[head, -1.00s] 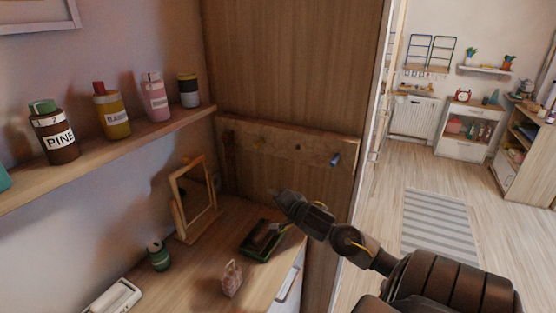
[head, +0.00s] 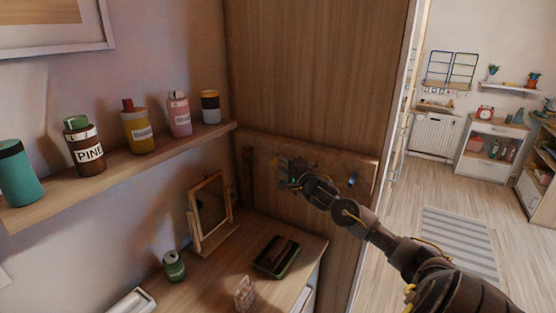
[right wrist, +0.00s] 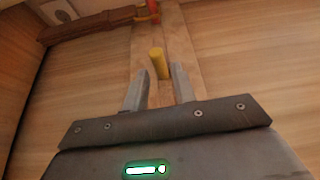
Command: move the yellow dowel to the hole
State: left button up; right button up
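The yellow dowel (right wrist: 159,63) sticks out from a light wooden board (right wrist: 182,42) in the right wrist view. That board (head: 335,162) is fixed low on the wooden panel in the head view. My right gripper (right wrist: 158,74) is open, its two fingers pointing at the board. The dowel stands between and just beyond the fingertips, with no clear contact. In the head view my right gripper (head: 287,172) is in front of the board and covers part of it, so the yellow dowel is not clear there. I cannot make out the hole. My left gripper is not in view.
A red peg (right wrist: 153,8) is farther along the board, and a blue peg (head: 352,180) is near its right end. Below are a wooden frame (head: 194,222), a dark tray (head: 264,265) and a green can (head: 174,266). A shelf (head: 112,176) with bottles runs along the left wall.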

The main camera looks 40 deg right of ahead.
aim_at(278, 161)
jog(key=shift+w+d+p, duration=0.2)
jog(key=shift+w+p, duration=0.05)
jog(key=shift+w, duration=0.85)
jog(key=shift+w+d+p, duration=0.2)
jog(key=shift+w, duration=0.85)
grip_shut()
